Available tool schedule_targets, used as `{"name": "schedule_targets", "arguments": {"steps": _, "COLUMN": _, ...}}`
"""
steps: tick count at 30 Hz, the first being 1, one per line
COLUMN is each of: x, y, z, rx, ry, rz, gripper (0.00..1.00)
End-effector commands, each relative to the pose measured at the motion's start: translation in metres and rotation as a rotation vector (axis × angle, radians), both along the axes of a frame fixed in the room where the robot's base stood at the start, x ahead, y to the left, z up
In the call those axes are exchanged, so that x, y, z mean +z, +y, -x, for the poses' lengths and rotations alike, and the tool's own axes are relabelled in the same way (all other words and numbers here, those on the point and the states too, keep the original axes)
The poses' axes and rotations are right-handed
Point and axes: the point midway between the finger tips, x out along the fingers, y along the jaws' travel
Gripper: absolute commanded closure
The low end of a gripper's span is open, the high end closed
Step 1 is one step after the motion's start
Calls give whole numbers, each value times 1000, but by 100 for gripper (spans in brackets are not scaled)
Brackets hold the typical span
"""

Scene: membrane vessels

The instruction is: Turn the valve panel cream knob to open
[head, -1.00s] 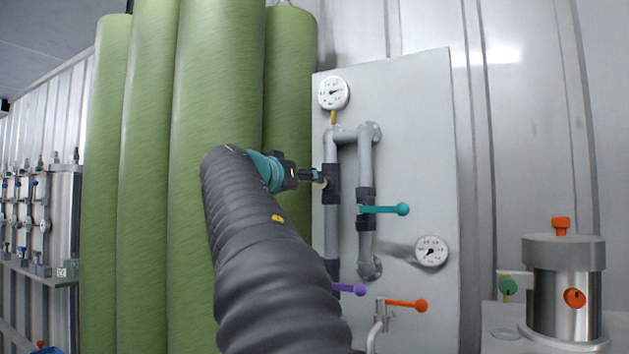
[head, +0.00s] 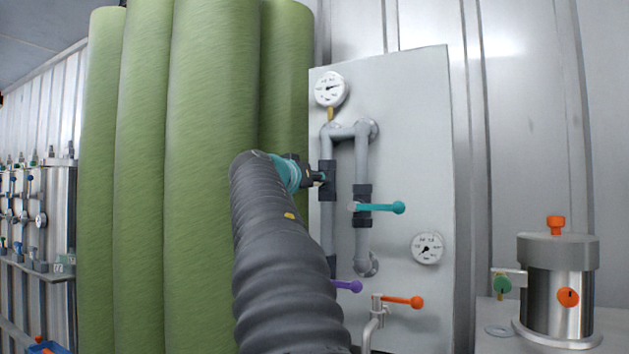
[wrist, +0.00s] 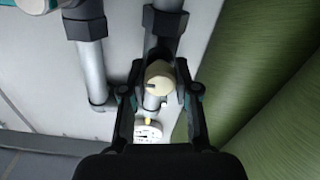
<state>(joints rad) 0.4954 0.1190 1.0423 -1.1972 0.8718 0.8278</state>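The cream knob (wrist: 159,78) sits on the dark valve body of the left vertical grey pipe on the valve panel (head: 415,120). In the wrist view it lies between the two fingers of my gripper (wrist: 160,72), one on each side. The fingers look parted, with narrow gaps beside the knob; contact is not clear. In the head view my gripper (head: 314,177) is at the left pipe's valve (head: 328,180), and the knob is mostly hidden there by the gripper. The knob's pointer mark is too small to read.
A teal lever (head: 380,207) is on the right pipe; a purple lever (head: 347,286) and an orange lever (head: 402,301) are below. Gauges (head: 331,89) (head: 427,248) are on the panel. Tall green vessels (head: 215,180) stand close on the left. A steel canister (head: 556,290) stands right.

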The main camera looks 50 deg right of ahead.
Motion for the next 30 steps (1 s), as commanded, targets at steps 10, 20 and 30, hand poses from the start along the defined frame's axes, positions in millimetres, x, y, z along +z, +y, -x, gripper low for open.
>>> {"name": "schedule_targets", "arguments": {"steps": 10, "x": 0, "y": 0, "z": 0, "rx": 0, "ry": 16, "rz": 5, "gripper": 100}}
{"name": "schedule_targets", "arguments": {"steps": 20, "x": 1, "y": 0, "z": 0, "rx": 0, "ry": 177, "rz": 50, "gripper": 100}}
{"name": "schedule_targets", "arguments": {"steps": 30, "x": 1, "y": 0, "z": 0, "rx": -1, "ry": 479, "rz": 138, "gripper": 100}}
